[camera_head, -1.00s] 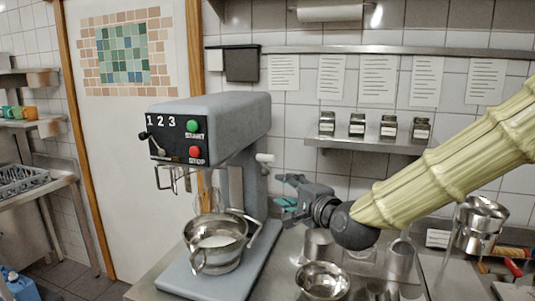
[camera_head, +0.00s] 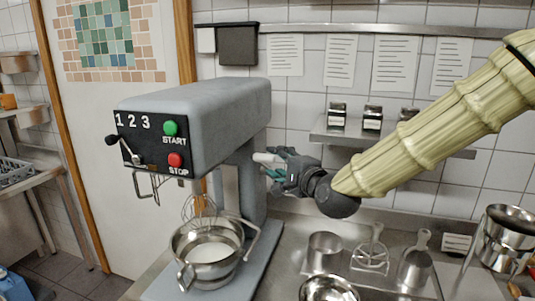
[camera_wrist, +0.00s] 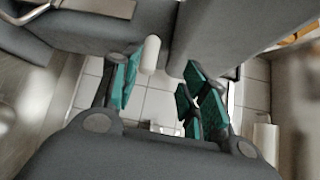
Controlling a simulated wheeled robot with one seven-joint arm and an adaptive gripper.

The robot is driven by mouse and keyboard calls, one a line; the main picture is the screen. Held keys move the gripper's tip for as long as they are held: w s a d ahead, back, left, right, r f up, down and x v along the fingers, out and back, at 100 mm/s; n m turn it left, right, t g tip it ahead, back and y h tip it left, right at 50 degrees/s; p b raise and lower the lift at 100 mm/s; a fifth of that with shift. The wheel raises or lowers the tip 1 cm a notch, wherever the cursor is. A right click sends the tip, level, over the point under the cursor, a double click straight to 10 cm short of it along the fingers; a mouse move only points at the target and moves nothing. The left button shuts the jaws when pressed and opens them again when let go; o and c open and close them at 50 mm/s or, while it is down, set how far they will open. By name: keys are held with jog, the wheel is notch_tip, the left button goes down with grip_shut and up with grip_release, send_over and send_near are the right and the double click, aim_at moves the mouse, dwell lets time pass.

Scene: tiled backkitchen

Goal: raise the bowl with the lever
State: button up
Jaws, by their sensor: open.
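The grey stand mixer (camera_head: 200,110) stands on the counter with a steel bowl (camera_head: 207,262) of white contents under its whisk (camera_head: 200,212). The bowl sits low in its cradle arms, near the mixer's base. A white-handled lever (camera_head: 266,157) sticks out from the mixer's column; its handle also shows in the wrist view (camera_wrist: 150,54). My gripper (camera_head: 276,172) is open right at the lever. In the wrist view, the handle stands between my teal fingers (camera_wrist: 160,82), nearer the left one. Whether a finger touches it I cannot tell.
Steel containers and a small bowl (camera_head: 328,290) stand on the counter right of the mixer. Jars (camera_head: 372,118) line a wall shelf behind my arm. Stacked steel pots (camera_head: 505,238) stand at the far right.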

aim_at(267, 158)
jog(key=w+f, duration=0.1)
jog(key=w, duration=0.2)
jog(key=w+a+f+p, duration=0.1)
jog(key=w, duration=0.1)
jog(key=w+a+f, duration=0.1)
jog(key=w, duration=0.2)
jog(key=shift+w+a+p, duration=0.2)
jog(key=shift+w+p, duration=0.1)
jog(key=shift+p, duration=0.05)
jog(key=shift+w+a+r, duration=0.1)
jog(key=shift+a+r, duration=0.05)
jog(key=shift+s+a+r, duration=0.1)
jog(key=shift+s+r, duration=0.05)
jog(key=shift+s, duration=0.1)
jog(key=shift+s+r, duration=0.35)
jog(key=shift+s, duration=0.25)
jog(key=shift+w+f, duration=0.5)
jog(key=shift+w, duration=0.25)
jog(key=shift+w+f, duration=0.1)
jog(key=shift+w, duration=0.1)
jog(key=shift+c, duration=1.2)
jog(key=shift+s+r, duration=0.25)
jog(key=shift+s, duration=0.15)
grip_shut()
